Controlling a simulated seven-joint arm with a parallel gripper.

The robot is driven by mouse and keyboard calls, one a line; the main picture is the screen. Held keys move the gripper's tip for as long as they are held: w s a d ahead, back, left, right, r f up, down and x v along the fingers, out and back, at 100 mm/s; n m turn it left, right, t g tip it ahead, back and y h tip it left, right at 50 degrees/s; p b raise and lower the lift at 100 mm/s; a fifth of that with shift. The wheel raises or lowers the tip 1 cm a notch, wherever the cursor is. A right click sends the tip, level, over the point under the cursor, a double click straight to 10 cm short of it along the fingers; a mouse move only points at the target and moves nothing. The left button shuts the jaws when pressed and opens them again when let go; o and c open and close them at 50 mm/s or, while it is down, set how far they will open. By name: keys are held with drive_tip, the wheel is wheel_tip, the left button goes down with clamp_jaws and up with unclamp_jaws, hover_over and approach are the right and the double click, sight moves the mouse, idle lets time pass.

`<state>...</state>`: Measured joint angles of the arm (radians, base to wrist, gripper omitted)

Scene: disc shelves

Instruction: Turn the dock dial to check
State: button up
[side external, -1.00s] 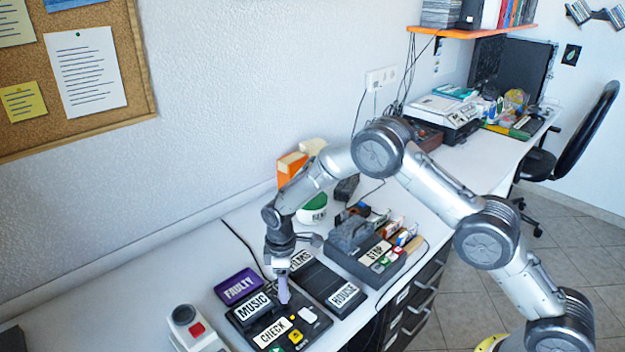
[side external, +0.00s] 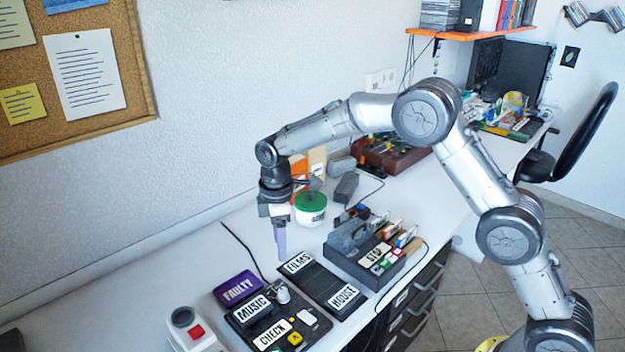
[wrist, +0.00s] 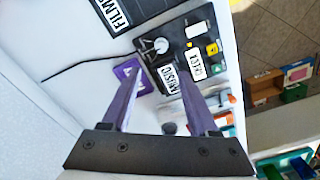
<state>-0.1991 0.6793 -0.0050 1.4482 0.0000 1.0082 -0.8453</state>
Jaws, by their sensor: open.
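The black dock (side external: 249,330) lies on the white desk, with MUSIC (side external: 252,308) and CHECK (side external: 272,335) labels. Its pale grey dial (side external: 283,294) stands at the dock's back right corner, near MUSIC. The dial also shows in the wrist view (wrist: 161,45), uncovered; I cannot tell for sure which mark it points to. My gripper (side external: 281,254) points down, above and behind the dial, clear of it. In the wrist view my gripper (wrist: 160,76) has its two purple fingers apart with nothing between them.
A purple FAULTY box (side external: 238,288) lies left of the dock. Beyond are a dark STOP rack (side external: 378,263) and a green-lidded white tub (side external: 310,209). A red-button box (side external: 193,330) stands at front left.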

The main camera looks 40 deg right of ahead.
drive_tip(key=s+d+r+t, duration=0.1)
drive_tip(key=s+d+r, duration=0.1)
drive_tip(key=r, duration=0.6)
drive_tip(key=s+d+r+m+t, duration=0.1)
drive_tip(key=s+d+r, duration=0.1)
drive_tip(key=r, duration=0.6)
drive_tip(key=shift+s+d+t, duration=0.35)
drive_tip(key=shift+s+t, duration=0.05)
drive_tip(key=shift+s, duration=0.3)
drive_tip(key=s+d+r+m+t, duration=0.15)
drive_tip(key=s+r, duration=0.25)
drive_tip(key=s, duration=0.4)
drive_tip(key=s+d+r+m+t, duration=0.1)
drive_tip(key=s+d+r+m, duration=0.2)
drive_tip(key=s, duration=0.4)
drive_tip(key=s+d+f+m, duration=0.1)
drive_tip(key=s+f+m, duration=0.5)
drive_tip(key=s, duration=0.8)
wheel_tip(320, 180, down, 2)
